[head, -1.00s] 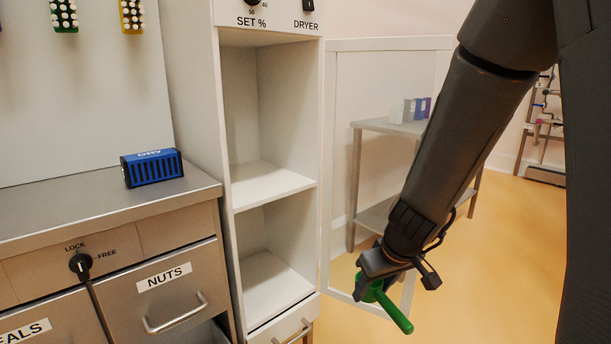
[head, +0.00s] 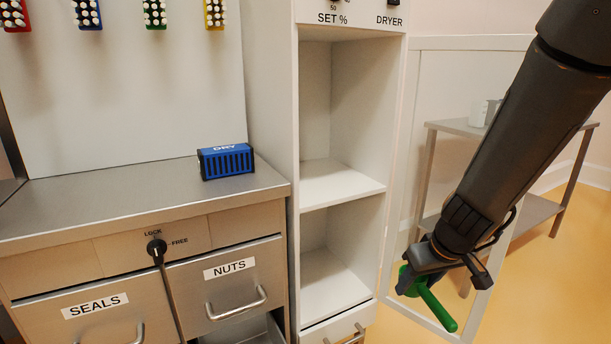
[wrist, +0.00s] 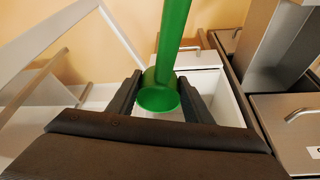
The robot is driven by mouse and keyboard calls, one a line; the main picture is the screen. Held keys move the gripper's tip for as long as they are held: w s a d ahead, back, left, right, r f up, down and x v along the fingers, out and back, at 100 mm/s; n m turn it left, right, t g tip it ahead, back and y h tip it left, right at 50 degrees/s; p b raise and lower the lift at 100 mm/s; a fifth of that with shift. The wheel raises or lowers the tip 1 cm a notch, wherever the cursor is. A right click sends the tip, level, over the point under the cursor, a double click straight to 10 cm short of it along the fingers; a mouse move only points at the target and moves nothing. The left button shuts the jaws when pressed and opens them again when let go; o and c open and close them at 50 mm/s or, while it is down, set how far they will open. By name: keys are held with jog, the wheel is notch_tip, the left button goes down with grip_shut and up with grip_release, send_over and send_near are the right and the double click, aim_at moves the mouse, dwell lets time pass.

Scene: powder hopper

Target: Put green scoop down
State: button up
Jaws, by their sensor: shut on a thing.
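The green scoop (head: 436,307) is in my gripper (head: 420,285) at the lower right of the head view. Its handle points down and to the right there. In the wrist view the green scoop (wrist: 172,50) shows between the two dark fingers of my gripper (wrist: 160,92), with its round end near the fingers and its long part running up out of the picture. My gripper is shut on it and holds it in the air, in front of the open cabinet door. Part of the scoop is hidden by the fingers.
A steel counter (head: 110,205) bears a blue DRY box (head: 226,162). The white cabinet (head: 345,187) has open, empty shelves. Its glazed door (head: 410,160) stands open beside my arm. Drawers marked SEALS (head: 95,306) and NUTS (head: 230,269) are below the counter. A steel side table (head: 460,127) stands behind.

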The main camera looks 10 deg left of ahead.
jog(key=w+a+r+n+p, duration=0.1)
jog(key=w+a+r+p, duration=0.1)
jog(key=a+r+p, duration=0.35)
jog(key=w+a+r+n+y+p, duration=0.1)
jog(key=w+a+r+p, duration=0.1)
jog(key=r+p, duration=0.65)
jog(key=w+a+r+n+p, duration=0.1)
jog(key=w+a+r+p, duration=0.25)
jog(key=r+p, duration=0.4)
jog(key=p, duration=0.5)
send_over(323, 180)
jog(key=s, duration=0.2)
jog(key=shift+w+d+r+g, duration=0.15)
jog(key=shift+w+d+g, duration=0.05)
jog(key=shift+d+g, duration=0.25)
jog(key=shift+f+p, duration=0.6)
jog(key=shift+f, duration=1.15)
jog(key=shift+f, duration=0.2)
jog(key=o, duration=1.1)
